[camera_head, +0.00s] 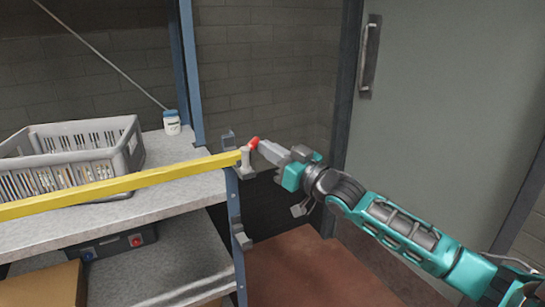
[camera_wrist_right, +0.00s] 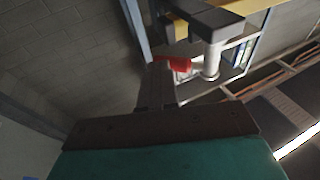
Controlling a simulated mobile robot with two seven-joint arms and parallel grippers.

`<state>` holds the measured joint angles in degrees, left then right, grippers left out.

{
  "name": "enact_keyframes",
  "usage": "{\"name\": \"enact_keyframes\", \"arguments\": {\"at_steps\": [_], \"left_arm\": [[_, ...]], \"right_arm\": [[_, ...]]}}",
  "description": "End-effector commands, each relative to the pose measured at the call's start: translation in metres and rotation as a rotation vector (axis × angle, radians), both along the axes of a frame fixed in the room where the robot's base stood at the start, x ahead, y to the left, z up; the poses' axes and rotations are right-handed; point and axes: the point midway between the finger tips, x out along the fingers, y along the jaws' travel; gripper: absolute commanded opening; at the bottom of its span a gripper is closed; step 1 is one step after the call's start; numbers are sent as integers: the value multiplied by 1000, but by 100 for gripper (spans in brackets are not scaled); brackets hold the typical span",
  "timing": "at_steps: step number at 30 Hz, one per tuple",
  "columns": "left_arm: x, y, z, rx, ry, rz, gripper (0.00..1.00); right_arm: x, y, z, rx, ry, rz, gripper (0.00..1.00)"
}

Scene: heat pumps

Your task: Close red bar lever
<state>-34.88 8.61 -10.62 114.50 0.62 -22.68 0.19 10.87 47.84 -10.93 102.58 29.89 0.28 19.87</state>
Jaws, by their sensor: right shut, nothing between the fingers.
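The red lever (camera_head: 254,142) is a small red piece at the right end of a yellow bar (camera_head: 120,186), beside a short grey post (camera_head: 246,158). In the right wrist view the red lever (camera_wrist_right: 180,65) shows just beyond my fingertips, next to the pale post (camera_wrist_right: 211,60). My right gripper (camera_head: 266,148) comes from the right, shut and empty, with its fingertips at or very close to the red lever. I cannot tell whether they touch. In the wrist view the gripper (camera_wrist_right: 158,72) partly hides the lever's near side. My left gripper is not in view.
A grey shelf (camera_head: 175,163) stands behind the yellow bar, with a grey plastic crate (camera_head: 128,150) and a small white jar (camera_head: 172,126) on it. A dark box (camera_head: 115,243) sits on the lower shelf. A grey door (camera_head: 445,110) stands at the right.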

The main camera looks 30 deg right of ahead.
Motion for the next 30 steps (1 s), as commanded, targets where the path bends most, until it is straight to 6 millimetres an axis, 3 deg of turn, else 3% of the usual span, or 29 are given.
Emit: {"name": "enact_keyframes", "arguments": {"at_steps": [21,30], "left_arm": [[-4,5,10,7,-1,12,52],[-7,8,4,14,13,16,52]], "right_arm": [[23,4,2,3,-1,53,0],[26,5,0,3,-1,53,0]]}}
